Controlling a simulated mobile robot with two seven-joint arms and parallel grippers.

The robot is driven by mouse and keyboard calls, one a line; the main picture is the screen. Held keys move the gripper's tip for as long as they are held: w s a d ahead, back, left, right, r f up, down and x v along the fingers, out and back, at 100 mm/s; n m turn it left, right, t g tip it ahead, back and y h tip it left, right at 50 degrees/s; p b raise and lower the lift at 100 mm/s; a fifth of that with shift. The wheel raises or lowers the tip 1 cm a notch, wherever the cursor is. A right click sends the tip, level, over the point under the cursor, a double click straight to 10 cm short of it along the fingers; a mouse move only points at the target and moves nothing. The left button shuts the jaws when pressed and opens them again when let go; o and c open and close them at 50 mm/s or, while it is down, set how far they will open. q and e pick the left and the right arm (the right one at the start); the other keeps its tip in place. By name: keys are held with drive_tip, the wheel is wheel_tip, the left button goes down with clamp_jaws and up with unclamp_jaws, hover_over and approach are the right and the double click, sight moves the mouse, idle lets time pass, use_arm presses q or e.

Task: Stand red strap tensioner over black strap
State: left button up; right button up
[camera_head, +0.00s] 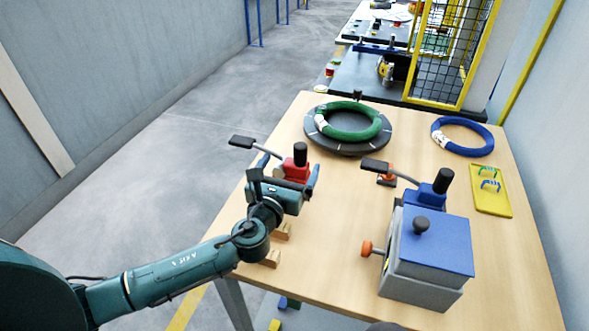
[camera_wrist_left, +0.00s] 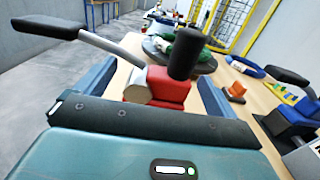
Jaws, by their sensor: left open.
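The red strap tensioner (camera_head: 293,170) stands at the left edge of the wooden table, with a black upright knob and a long lever pointing left. My left gripper (camera_head: 288,174) is open, with a finger on each side of the tensioner. In the left wrist view the red tensioner body (camera_wrist_left: 158,90) shows between the two blue fingers (camera_wrist_left: 155,76); contact cannot be told. A green coil (camera_head: 348,133) lies on a dark round plate (camera_head: 325,147) farther back. A small black piece (camera_head: 357,95) shows at the coil's far side; whether it is the black strap is unclear. My right gripper is not seen.
A grey box with a blue lid (camera_head: 436,242) and a blue tensioner (camera_head: 430,196) stand at the right. A blue coil (camera_head: 462,136) and a yellow tray (camera_head: 489,204) lie along the right edge. Wooden blocks (camera_head: 272,258) sit near my left arm.

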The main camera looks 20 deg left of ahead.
use_arm(q)
drive_tip(key=w, duration=0.3)
drive_tip(key=shift+w+d, duration=0.1)
drive_tip(key=shift+w, duration=0.3)
drive_tip(key=c, duration=1.8)
drive_tip(key=shift+r, duration=0.2)
drive_tip(key=shift+c, duration=0.3)
wheel_tip(320, 180, up, 10)
drive_tip(key=p, duration=0.3)
drive_tip(key=s+a+f, duration=0.1)
drive_tip(key=s+f, duration=0.1)
drive_tip(key=s, duration=0.7)
drive_tip(key=s+a+f, duration=0.1)
drive_tip(key=s+f, duration=0.2)
drive_tip(key=s, duration=0.6)
drive_tip(key=shift+s+a+y, duration=0.3)
drive_tip(key=shift+a, duration=0.1)
